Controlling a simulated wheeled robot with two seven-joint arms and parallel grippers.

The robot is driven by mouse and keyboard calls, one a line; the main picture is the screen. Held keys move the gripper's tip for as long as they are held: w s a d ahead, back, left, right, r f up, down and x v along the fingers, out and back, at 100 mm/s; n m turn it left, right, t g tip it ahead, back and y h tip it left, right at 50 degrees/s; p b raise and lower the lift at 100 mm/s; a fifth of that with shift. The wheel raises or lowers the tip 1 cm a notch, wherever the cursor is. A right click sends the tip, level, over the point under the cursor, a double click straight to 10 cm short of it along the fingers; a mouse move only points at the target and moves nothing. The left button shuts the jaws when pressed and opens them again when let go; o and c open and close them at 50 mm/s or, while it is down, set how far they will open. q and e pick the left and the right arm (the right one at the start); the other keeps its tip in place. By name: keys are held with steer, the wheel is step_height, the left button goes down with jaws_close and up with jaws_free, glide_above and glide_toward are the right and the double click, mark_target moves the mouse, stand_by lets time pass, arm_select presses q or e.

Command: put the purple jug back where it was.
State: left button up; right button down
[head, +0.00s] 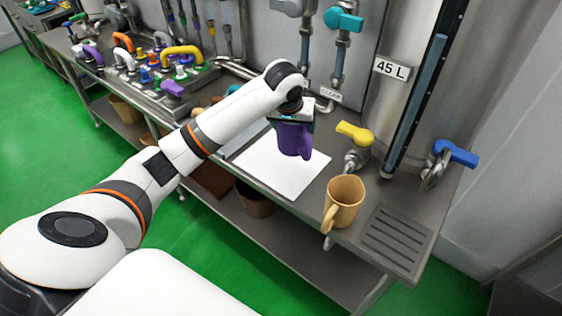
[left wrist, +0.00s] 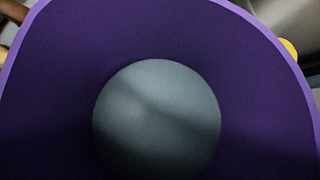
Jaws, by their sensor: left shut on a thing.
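The purple jug (head: 293,139) hangs under my left gripper (head: 292,117) in the head view, over the white mat on the steel bench. My left gripper is shut on the jug. In the left wrist view the jug (left wrist: 60,90) fills the picture, and I look down inside it to a round grey surface (left wrist: 157,120). Its lighter purple rim shows at both sides. In the head view I cannot tell whether its base touches the mat. My right gripper is not in view.
A tan jug (head: 343,202) stands right of the white mat (head: 268,170), left of a drain grate (head: 397,236). Yellow (head: 354,133) and blue (head: 455,153) tap handles stick out above the bench. Valves and pipes crowd the bench's far left. Brown containers (head: 254,200) stand on the lower shelf.

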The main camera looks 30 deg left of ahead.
mark_target(277, 127)
arm_select(q)
steer(key=shift+n+y, duration=0.3)
steer(key=shift+n, duration=0.3)
steer(key=shift+w+a+f+p, duration=0.35)
steer(key=shift+a+f, duration=0.55)
steer(key=shift+f, duration=1.1)
steer(key=shift+w+a+f+p, duration=0.4)
steer(key=shift+a+f, duration=0.45)
steer(key=shift+f, duration=1.15)
steer(key=shift+w+a+f+p, duration=0.35)
steer(key=shift+a+f, duration=0.55)
steer(key=shift+f, duration=1.1)
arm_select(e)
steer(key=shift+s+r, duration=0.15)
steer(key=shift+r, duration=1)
arm_select(q)
steer(key=o, duration=1.3)
steer(key=shift+f, duration=0.2)
steer(key=shift+s, duration=0.1)
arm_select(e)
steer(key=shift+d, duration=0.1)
arm_select(q)
steer(key=shift+r, duration=0.1)
steer(key=v, duration=0.8)
steer(key=b+v, duration=0.1)
steer(key=v, duration=0.3)
steer(key=shift+w+r, duration=0.2)
steer(key=shift+w, duration=0.05)
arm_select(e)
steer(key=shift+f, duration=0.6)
